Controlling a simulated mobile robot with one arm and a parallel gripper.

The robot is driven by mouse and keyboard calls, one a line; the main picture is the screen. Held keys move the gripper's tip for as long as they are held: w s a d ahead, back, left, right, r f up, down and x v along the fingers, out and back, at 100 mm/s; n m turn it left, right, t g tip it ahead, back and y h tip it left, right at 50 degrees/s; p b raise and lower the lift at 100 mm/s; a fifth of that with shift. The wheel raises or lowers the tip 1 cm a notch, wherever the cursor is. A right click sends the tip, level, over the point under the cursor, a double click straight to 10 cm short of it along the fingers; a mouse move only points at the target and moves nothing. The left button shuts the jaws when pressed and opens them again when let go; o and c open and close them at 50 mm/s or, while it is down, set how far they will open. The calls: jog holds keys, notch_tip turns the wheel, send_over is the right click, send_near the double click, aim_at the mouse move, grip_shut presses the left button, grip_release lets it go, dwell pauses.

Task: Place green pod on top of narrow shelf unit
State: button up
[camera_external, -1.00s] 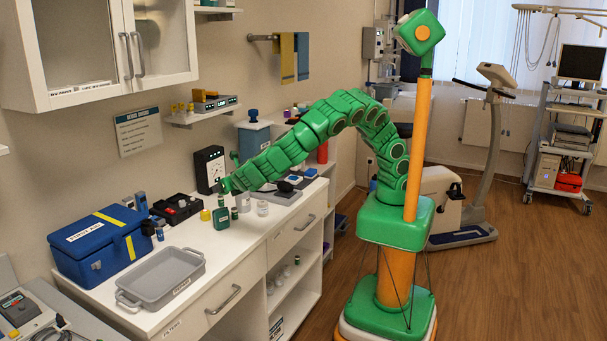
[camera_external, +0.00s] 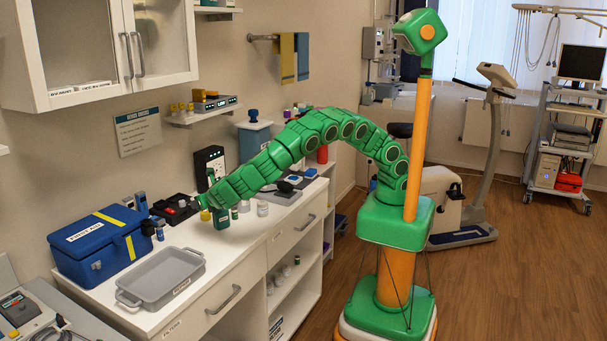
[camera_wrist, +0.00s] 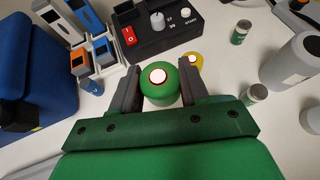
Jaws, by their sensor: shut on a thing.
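The green pod (camera_wrist: 160,95), rounded with a white circle on top, sits between the two dark fingers of my gripper (camera_wrist: 158,88) in the wrist view. My gripper is shut on it. In the external view my gripper (camera_external: 202,203) is low over the white counter, near the black device with a red switch; the pod cannot be made out there. A white unit with open shelves (camera_external: 328,180) stands past the counter's far end, partly hidden by my arm; I cannot tell whether it is the narrow shelf unit.
A blue case (camera_external: 98,243) and a grey tray (camera_external: 160,277) stand on the counter left of my gripper.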

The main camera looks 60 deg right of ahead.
send_over(191, 234)
jog(key=shift+w+d+f, duration=0.1)
jog(key=shift+f, duration=1.5)
jog(key=shift+w+f, duration=0.1)
jog(key=shift+f, duration=2.95)
jog(key=shift+f, duration=0.15)
jog(key=o, duration=1.1)
jog(key=shift+c, duration=0.2)
jog(key=shift+s+r, duration=0.1)
jog(key=shift+r, duration=0.15)
jog(key=v, duration=1.1)
jog(key=shift+s+r, duration=0.1)
jog(key=shift+s, duration=0.2)
